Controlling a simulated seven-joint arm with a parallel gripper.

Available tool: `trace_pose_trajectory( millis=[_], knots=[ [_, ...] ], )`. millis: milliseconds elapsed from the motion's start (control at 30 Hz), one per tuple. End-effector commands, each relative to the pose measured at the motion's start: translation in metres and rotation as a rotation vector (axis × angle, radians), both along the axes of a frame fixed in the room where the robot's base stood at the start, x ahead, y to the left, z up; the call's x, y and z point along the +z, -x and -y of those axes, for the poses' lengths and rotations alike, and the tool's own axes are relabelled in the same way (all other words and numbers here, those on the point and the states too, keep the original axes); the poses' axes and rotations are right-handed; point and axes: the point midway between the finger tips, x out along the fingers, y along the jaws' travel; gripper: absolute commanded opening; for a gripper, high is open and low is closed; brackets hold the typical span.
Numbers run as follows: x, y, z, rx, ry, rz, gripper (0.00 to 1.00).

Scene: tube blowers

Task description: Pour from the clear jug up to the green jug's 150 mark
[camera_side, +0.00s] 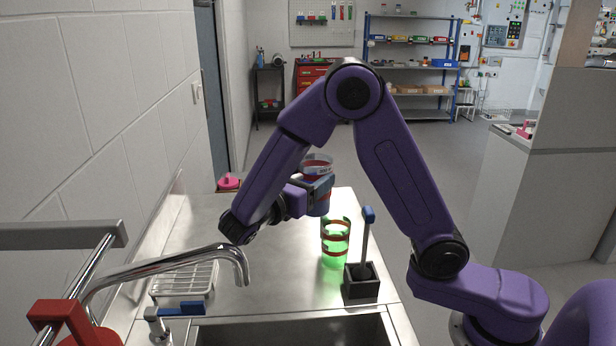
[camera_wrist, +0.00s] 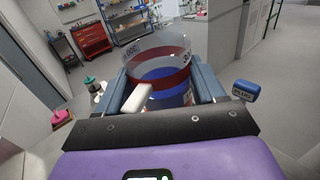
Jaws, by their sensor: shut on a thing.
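My gripper (camera_side: 318,184) is shut on the clear jug (camera_side: 316,165), which has red bands. It holds the jug in the air above the counter, close to upright. In the wrist view the clear jug (camera_wrist: 158,50) sits between the jaws, with blue liquid inside and printed marks near its rim. The green jug (camera_side: 335,247), translucent with red-brown bands, stands upright on the steel counter, below and slightly right of the held jug. No stream shows between them. The green jug's 150 mark and any liquid level in it are too small to read.
A wire rack (camera_side: 184,280), a tap (camera_side: 240,262) and a sink (camera_side: 290,330) are in front. A pink item (camera_side: 228,182) is at the back left. Bare counter (camera_side: 265,265) lies left of the green jug.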

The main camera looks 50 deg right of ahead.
Motion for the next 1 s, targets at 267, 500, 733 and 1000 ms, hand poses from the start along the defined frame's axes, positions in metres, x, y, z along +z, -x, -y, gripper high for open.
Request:
trace_pose_trajectory(
  millis=[267, 500, 733, 1000],
  knots=[
    [-0.003, 0.0, 0.002, 0.0, 0.002, 0.0, 0.2],
    [-0.007, 0.001, 0.004, 0.0, 0.001, 0.0, 0.2],
    [-0.01, 0.001, 0.006, 0.0, 0.001, 0.0, 0.2],
    [-0.013, 0.002, 0.008, 0.0, 0.002, -0.001, 0.2]
  ],
)
